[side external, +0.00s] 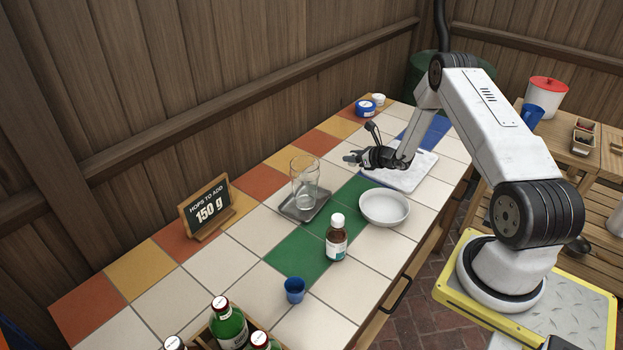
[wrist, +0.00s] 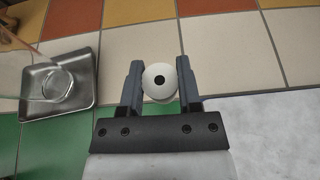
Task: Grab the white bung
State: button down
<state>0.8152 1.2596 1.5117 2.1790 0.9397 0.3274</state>
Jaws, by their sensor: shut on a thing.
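The white bung (wrist: 160,81) is round with a dark hole in its middle. In the wrist view it sits between the two fingers of my gripper (wrist: 160,85), which is shut on it. In the side external view my gripper (side external: 352,158) is above the tiled counter near the white board, and the bung is too small there to make out clearly.
A glass jar (side external: 304,174) stands on a metal tray (side external: 291,210) left of my gripper. A white bowl (side external: 384,218), a brown bottle (side external: 336,240) and a blue cup (side external: 294,291) stand nearer. A sign (side external: 206,208) and blue tub (side external: 365,108) are along the back. A white board (side external: 413,178) lies beneath my arm.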

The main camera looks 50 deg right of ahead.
jog(key=s+a+r, duration=0.5)
jog(key=s+r, duration=0.2)
jog(key=s, duration=0.3)
jog(key=shift+a, duration=0.4)
jog(key=shift+r, duration=0.15)
dwell(0.8)
